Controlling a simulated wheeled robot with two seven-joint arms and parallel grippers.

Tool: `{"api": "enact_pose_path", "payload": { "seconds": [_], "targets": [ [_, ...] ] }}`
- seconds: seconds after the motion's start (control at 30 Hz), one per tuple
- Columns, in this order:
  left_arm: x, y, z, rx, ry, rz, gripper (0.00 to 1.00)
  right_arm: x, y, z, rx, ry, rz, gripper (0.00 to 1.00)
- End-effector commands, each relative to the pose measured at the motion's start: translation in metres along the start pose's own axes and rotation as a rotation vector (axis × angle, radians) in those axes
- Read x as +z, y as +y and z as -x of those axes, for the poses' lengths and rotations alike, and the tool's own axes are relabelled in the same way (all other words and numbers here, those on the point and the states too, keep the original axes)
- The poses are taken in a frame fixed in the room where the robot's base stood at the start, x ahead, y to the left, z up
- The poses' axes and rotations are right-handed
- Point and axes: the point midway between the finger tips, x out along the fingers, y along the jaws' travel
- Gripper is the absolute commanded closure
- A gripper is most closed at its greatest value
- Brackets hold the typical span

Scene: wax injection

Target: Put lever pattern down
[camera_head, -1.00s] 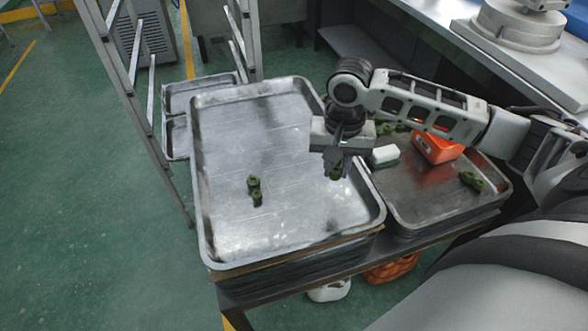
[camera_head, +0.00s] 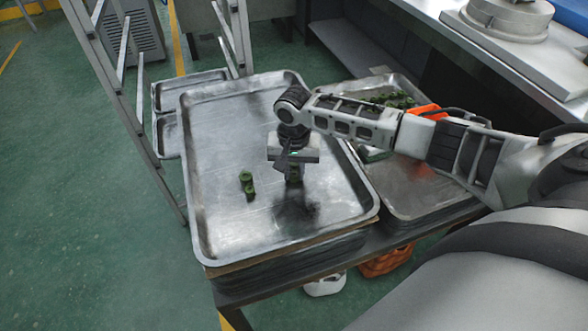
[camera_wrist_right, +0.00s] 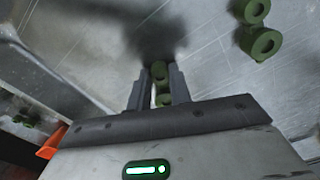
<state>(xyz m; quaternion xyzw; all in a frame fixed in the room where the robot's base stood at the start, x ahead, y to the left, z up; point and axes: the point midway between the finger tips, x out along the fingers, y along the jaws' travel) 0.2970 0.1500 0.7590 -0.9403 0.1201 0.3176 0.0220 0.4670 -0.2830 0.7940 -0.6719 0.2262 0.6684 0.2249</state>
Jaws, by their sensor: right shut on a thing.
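My right gripper (camera_head: 290,172) is above the left metal tray (camera_head: 225,110), pointing down. It is shut on a green lever pattern (camera_wrist_right: 159,76), which shows between its two fingers (camera_wrist_right: 160,90) in the wrist view. A shadow lies on the tray beneath it, and the held pattern appears to be above the surface; the exact gap is hard to tell. Another green lever pattern (camera_head: 247,183) lies on the same tray to the left of the gripper. It also shows at the top right of the wrist view (camera_wrist_right: 262,43). My left gripper is not in view.
A second metal tray (camera_head: 420,205) stands to the right, with several green patterns (camera_head: 393,99) and an orange object (camera_head: 428,112), partly behind my arm. A ladder-like frame (camera_head: 118,80) stands at the left. The left tray is mostly bare.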

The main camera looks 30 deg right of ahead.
Motion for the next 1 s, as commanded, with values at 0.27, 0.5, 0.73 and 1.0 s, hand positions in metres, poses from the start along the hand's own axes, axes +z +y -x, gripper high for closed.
{"api": "enact_pose_path", "payload": {
  "seconds": [0.27, 0.5, 0.73, 1.0],
  "targets": [
    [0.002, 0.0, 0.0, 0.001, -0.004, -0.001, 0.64, 0.0, 0.0, -0.002, 0.0, -0.001, 0.0, 0.74],
    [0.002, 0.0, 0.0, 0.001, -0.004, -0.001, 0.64, 0.0, 0.0, -0.002, 0.0, -0.001, 0.0, 0.58],
    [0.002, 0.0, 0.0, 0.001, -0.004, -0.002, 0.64, 0.0, -0.001, 0.008, -0.002, 0.001, 0.001, 0.58],
    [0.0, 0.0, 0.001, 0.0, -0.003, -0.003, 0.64, -0.001, -0.001, 0.062, -0.004, 0.002, 0.001, 0.58]
  ]
}}
